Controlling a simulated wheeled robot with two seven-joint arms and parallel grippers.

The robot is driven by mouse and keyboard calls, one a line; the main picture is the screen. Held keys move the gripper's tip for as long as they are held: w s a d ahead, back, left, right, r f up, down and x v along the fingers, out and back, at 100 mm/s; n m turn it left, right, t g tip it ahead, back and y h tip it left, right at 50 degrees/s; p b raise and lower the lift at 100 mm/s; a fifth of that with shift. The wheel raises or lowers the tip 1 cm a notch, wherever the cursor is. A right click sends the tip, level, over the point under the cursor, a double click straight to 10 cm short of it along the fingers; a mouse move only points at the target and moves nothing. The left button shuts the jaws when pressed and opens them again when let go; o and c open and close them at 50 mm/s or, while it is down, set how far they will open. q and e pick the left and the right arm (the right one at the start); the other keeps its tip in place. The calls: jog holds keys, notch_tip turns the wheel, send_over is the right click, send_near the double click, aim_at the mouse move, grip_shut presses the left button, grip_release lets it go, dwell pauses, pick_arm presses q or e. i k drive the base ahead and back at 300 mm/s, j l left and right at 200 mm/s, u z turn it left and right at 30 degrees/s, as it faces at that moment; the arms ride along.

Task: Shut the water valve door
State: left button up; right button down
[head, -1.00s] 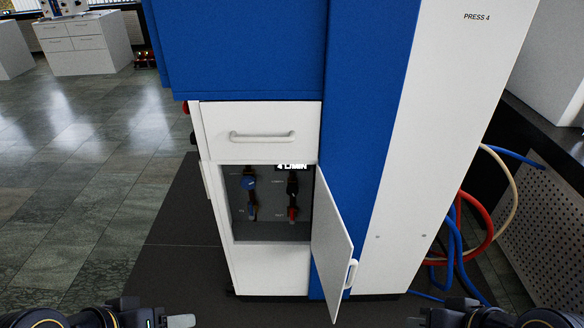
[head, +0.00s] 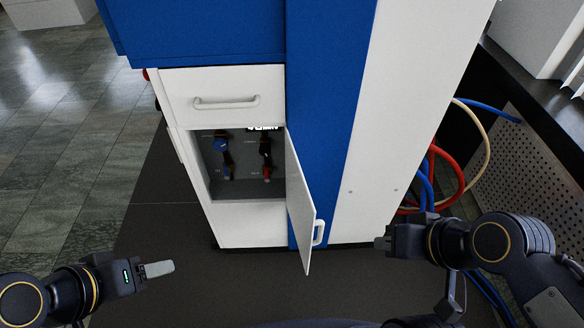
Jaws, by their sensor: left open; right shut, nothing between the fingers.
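The water valve door (head: 302,205) is a white panel hinged on the right side of a low compartment. It stands open, swung out toward me, with a white handle (head: 318,233) near its free lower edge. Inside the compartment (head: 245,190) are blue-handled (head: 220,146) and red-handled (head: 266,172) valves. My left gripper (head: 160,269) is open and empty, low at the left, well apart from the door. My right gripper (head: 383,243) is shut and empty, to the right of the door handle in the picture; a gap shows between them.
A white drawer (head: 225,95) with a bar handle sits above the compartment in the blue and white press (head: 330,100). Red, blue and cream hoses (head: 450,175) hang at the right beside a perforated panel (head: 530,170). The dark mat (head: 160,220) in front is clear.

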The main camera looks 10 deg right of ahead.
aim_at(301, 209)
jog(key=i+l+u, duration=0.25)
jog(key=l, duration=0.2)
jog(key=l+u, duration=0.3)
jog(key=l, duration=0.15)
jog(key=l+u, duration=0.25)
jog(key=l, duration=0.25)
jog(key=k+l+z, duration=0.1)
jog(key=l, duration=0.3)
jog(key=k+l+z, duration=0.15)
jog(key=l, duration=0.25)
jog(key=k, duration=0.1)
